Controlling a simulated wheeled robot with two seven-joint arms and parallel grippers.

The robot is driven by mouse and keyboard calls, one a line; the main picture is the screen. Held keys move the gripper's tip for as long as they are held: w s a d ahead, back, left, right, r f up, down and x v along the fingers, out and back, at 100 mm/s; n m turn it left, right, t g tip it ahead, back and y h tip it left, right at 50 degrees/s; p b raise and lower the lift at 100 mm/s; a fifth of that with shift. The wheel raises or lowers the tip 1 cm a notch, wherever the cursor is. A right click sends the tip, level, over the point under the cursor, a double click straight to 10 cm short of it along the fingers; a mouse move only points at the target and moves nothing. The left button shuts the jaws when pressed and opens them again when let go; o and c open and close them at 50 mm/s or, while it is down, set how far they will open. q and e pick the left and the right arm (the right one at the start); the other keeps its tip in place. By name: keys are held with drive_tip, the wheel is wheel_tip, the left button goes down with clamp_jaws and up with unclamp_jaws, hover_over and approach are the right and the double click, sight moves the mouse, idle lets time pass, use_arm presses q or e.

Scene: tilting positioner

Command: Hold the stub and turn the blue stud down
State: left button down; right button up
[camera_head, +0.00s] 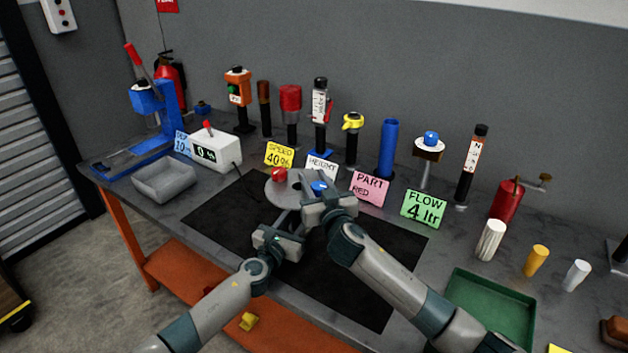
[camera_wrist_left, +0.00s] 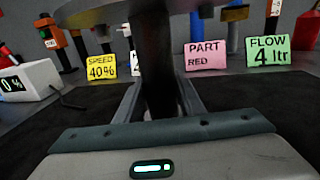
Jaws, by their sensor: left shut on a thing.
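A round grey disc (camera_head: 286,192) carries a red stud (camera_head: 279,174) at its far left and a blue stud (camera_head: 319,187) at its right. The disc's underside (camera_wrist_left: 95,14) shows at the top of the left wrist view. My left gripper (camera_wrist_left: 160,95) is shut on the dark upright stub (camera_wrist_left: 157,55) under the disc, a finger on each side. In the head view my left gripper (camera_head: 285,228) is below the disc's near edge. My right gripper (camera_head: 322,196) is at the disc's right side, close to the blue stud. Its hand hides its fingertips, so contact is unclear.
A black mat (camera_head: 225,219) lies around the disc. Behind stand yellow (camera_head: 278,155), white (camera_head: 321,167), pink (camera_head: 369,188) and green (camera_head: 423,208) cards, with several posts and handles. A grey tray (camera_head: 165,182) is left; a green tray (camera_head: 490,308) is near right.

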sight(319, 194)
drive_tip(key=shift+r+m+h, duration=0.15)
drive_tip(key=shift+m+h, duration=0.25)
drive_tip(key=shift+h, duration=0.1)
drive_tip(key=shift+d+m+t+h, duration=0.2)
drive_tip(key=shift+m+h, duration=0.35)
drive_tip(key=shift+h, duration=0.4)
drive_tip(key=shift+d+m+t+h, duration=0.1)
drive_tip(key=shift+d+m+h, duration=0.2)
drive_tip(key=shift+m+h, duration=0.45)
drive_tip(key=shift+n, duration=0.3)
drive_tip(key=o, duration=1)
drive_tip(key=shift+o, duration=0.2)
drive_tip(key=s, duration=1.2)
